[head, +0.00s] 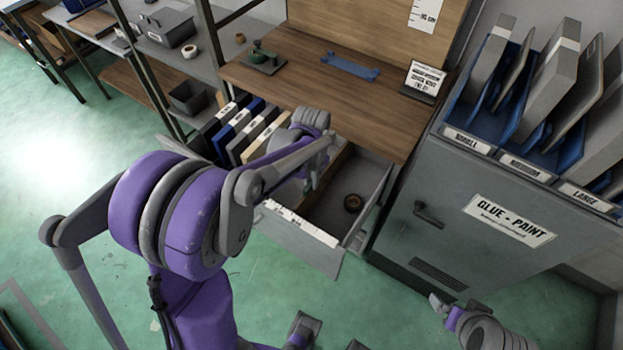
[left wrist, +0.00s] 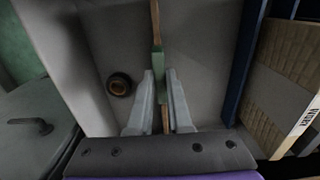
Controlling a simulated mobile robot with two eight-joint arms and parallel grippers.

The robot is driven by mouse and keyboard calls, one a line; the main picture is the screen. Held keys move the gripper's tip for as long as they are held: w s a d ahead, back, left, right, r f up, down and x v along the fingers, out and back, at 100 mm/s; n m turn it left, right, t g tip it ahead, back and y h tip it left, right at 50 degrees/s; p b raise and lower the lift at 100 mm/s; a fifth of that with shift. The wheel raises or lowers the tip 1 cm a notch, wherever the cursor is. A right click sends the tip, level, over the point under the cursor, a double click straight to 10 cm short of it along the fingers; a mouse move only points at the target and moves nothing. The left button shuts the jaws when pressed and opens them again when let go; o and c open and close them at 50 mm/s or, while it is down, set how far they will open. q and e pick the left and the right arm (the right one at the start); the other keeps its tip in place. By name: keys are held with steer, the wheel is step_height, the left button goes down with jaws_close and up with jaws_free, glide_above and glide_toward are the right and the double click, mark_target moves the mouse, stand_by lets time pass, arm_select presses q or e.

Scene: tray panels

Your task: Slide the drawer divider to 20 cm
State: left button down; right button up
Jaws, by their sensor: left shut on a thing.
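The drawer (head: 300,240) is pulled out from under a wooden worktop; a white marked strip runs along its front edge, too small to read. The drawer divider is a thin wooden panel (head: 340,160) standing inside it. In the left wrist view the divider (left wrist: 155,22) runs up the picture, with a green piece (left wrist: 159,75) on it. My left gripper (left wrist: 161,100) is shut on the divider, one pale finger on each side. In the head view my left gripper (head: 308,185) is partly hidden by my arm. Part of my right arm shows at lower right; its jaws are not clear.
A dark roll (head: 353,202) lies on the drawer floor, beside the divider; it also shows in the left wrist view (left wrist: 119,84). Several binders (head: 240,125) stand left of the drawer. A grey cabinet (head: 430,225) stands close on the right. The worktop (head: 350,95) overhangs the drawer's back.

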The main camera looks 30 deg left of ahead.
stand_by(0.7)
arm_select(q)
steer(key=a, duration=0.5)
steer(key=shift+w+b, duration=0.2)
steer(key=shift+b, duration=0.15)
steer(key=c, duration=0.8)
jaws_free()
steer(key=shift+c, duration=0.2)
steer(key=shift+r, duration=0.1)
step_height(320, 180, up, 11)
steer(key=p, duration=0.1)
steer(key=shift+f, duration=0.2)
